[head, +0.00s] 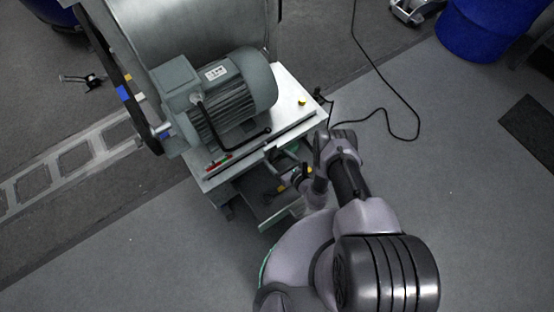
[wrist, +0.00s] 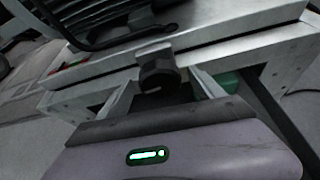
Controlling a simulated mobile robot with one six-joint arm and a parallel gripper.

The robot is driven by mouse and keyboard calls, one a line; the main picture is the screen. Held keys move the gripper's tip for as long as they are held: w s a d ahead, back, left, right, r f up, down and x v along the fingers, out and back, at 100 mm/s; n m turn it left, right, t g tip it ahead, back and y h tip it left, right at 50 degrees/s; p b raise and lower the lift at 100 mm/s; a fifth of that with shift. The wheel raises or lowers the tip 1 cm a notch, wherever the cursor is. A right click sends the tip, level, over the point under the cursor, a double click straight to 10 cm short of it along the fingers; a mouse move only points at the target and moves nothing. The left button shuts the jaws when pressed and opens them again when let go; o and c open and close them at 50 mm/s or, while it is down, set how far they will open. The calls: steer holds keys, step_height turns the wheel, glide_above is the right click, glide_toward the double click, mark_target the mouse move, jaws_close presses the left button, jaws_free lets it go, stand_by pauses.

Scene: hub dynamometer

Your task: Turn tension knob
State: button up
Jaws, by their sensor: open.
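The tension knob (wrist: 158,74) is a dark, round, ribbed knob on the front edge of the metal frame, in the middle of the wrist view. My gripper (wrist: 163,90) is open in front of it. One pale finger is on each side of the knob's lower part, and I cannot tell whether either touches it. In the head view my arm reaches the front of the motor stand, and the knob is too small there to make out clearly.
A grey motor (head: 235,95) sits on the white stand plate (head: 292,88), with a black bent bar in front of it. A large metal drum (head: 205,30) stands behind. A black cable (head: 386,90) lies on the floor to the right. A blue barrel (head: 478,30) stands at top right.

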steer(key=shift+w+a+f, duration=0.2)
steer(key=shift+w+a, duration=0.1)
steer(key=shift+w, duration=0.1)
steer(key=c, duration=1.4)
steer(key=shift+m+g+y, duration=0.4)
steer(key=shift+m+y, duration=0.2)
steer(key=shift+m, duration=0.5)
steer(key=o, duration=1.4)
steer(key=shift+d, duration=0.1)
steer(key=p+v, duration=0.5)
steer(key=v, duration=1.2)
steer(key=shift+s+d+r, duration=0.1)
